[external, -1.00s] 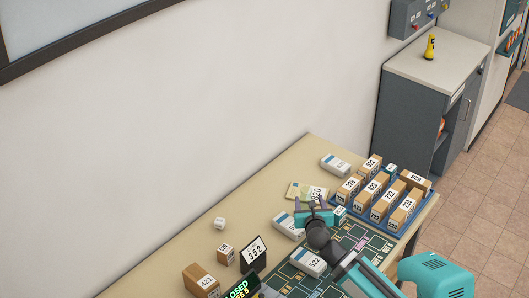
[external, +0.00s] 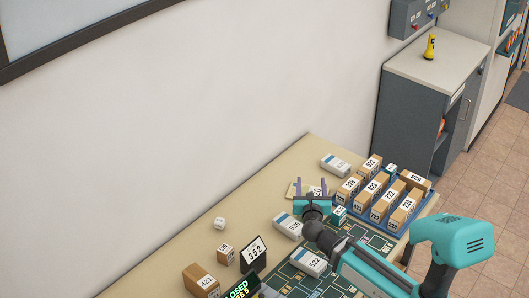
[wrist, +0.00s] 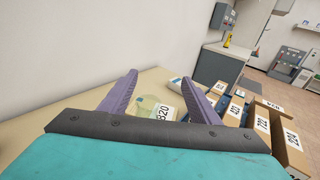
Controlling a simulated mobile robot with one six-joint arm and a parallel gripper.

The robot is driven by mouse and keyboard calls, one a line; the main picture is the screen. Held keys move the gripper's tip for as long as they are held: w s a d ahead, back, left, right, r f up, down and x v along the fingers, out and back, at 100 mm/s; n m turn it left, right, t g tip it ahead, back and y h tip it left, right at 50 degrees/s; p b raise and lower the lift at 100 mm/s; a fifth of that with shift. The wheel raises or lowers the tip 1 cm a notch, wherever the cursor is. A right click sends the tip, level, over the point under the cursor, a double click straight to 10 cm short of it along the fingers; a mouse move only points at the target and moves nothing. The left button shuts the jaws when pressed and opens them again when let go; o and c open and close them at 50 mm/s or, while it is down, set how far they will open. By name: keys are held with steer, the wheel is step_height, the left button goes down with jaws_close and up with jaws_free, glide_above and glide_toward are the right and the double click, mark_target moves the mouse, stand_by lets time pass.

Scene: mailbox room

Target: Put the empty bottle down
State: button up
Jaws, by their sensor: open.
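No bottle that I can identify shows in either view. My gripper (external: 311,184) is open, with nothing between its purple fingers. It is above the table, near a flat pale-green item labelled 820 (external: 292,189), which it partly covers in the external view. In the wrist view the spread fingers (wrist: 160,80) frame the 820 item (wrist: 146,105), which lies beyond them on the table. A small yellow object (external: 430,47) stands upright on the grey cabinet; it is too small to tell what it is.
A blue tray (external: 382,230) of numbered brown boxes is at the table's right end. White packages (external: 288,226) lie near my arm. The table's back strip (external: 255,195) is mostly clear.

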steer(key=p, duration=0.2)
steer(key=r+p, duration=0.1)
steer(key=shift+w+r+p, duration=0.15)
steer(key=shift+w+p, duration=0.2)
steer(key=shift+p, duration=0.05)
steer(key=shift+w+a+r+t+y+p, duration=0.15)
steer(key=shift+t+y+p, duration=0.2)
steer(key=shift+p, duration=0.85)
steer(key=shift+n+p, duration=0.3)
steer(key=shift+p, duration=0.4)
steer(key=p, duration=0.2)
steer(key=y+p, duration=0.1)
steer(key=p, duration=0.2)
steer(key=shift+w+a+n+t, duration=0.1)
steer(key=shift+a+n+t, duration=0.15)
steer(key=shift+n, duration=0.05)
steer(key=shift+a+f+y+p, duration=0.1)
steer(key=shift+f+y+p, duration=0.25)
steer(key=shift+p, duration=0.45)
steer(key=shift+f, duration=0.25)
steer(key=shift+f+b, duration=2.8)
steer(key=shift+b, duration=0.15)
steer(key=shift+f, duration=0.1)
